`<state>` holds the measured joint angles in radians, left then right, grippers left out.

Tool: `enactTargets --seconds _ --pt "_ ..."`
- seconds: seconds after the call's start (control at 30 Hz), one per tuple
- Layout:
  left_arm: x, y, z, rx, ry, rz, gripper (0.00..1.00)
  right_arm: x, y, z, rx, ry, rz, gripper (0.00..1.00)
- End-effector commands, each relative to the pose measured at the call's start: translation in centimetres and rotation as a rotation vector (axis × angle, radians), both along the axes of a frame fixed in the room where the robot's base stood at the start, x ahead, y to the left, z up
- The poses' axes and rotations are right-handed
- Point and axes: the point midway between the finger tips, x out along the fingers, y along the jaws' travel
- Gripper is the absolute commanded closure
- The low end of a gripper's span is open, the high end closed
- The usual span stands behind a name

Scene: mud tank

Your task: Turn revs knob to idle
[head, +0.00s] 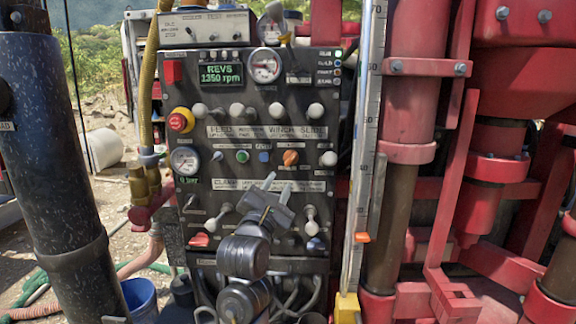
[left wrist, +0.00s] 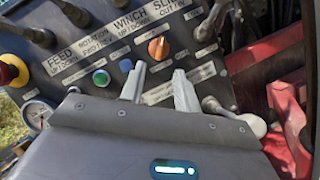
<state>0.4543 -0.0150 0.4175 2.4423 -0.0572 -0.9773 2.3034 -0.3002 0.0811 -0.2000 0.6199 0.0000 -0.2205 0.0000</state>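An orange rotary knob (head: 290,157), which seems to be the revs knob, sits mid-right on the dark control panel (head: 215,266). Its label is too small to read. The green display (head: 221,75) above reads REVS 1350 rpm. My left gripper (head: 276,184) is in front of the panel, below and slightly left of the knob, fingers pointing up. In the left wrist view the orange knob (left wrist: 158,48) shows just beyond and between the two fingertips (left wrist: 159,70). The fingers are apart, empty, and do not appear to touch the knob. My right gripper is not in view.
A green button (head: 242,156) and a blue one (head: 264,157) lie left of the knob. White-tipped levers (head: 316,110) stand above, with others lower on the panel. A red emergency stop (head: 180,120) is at the left edge. Red machinery (head: 410,110) stands at right.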

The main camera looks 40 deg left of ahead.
Motion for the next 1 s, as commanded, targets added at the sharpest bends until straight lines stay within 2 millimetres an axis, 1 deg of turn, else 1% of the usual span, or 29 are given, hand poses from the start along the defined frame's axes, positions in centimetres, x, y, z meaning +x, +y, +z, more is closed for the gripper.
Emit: enactTargets --seconds 0.07,0.2,0.3,0.43,0.6,0.87,0.9,1.0 --pt "1.3 0.6 0.9 -0.001 0.001 0.0 0.68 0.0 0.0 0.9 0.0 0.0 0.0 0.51" --pt "3.7 1.6 1.7 0.0 0.002 0.001 0.68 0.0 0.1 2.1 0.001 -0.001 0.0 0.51" --pt "5.2 2.2 2.2 0.0 0.003 0.0 0.68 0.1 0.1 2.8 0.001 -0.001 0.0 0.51" --pt "6.6 2.9 2.5 0.001 0.003 0.0 0.68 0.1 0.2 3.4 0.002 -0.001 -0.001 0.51" --pt "7.4 3.3 2.7 0.001 0.001 0.001 0.68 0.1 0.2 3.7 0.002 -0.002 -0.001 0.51" --pt "7.5 3.3 2.6 0.001 0.001 0.001 0.68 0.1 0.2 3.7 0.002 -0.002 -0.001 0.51" --pt "7.5 3.3 2.6 0.001 0.001 0.001 0.71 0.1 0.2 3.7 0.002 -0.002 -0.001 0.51" --pt "7.5 3.3 2.6 0.001 0.001 0.001 0.84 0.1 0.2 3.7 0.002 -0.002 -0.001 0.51"
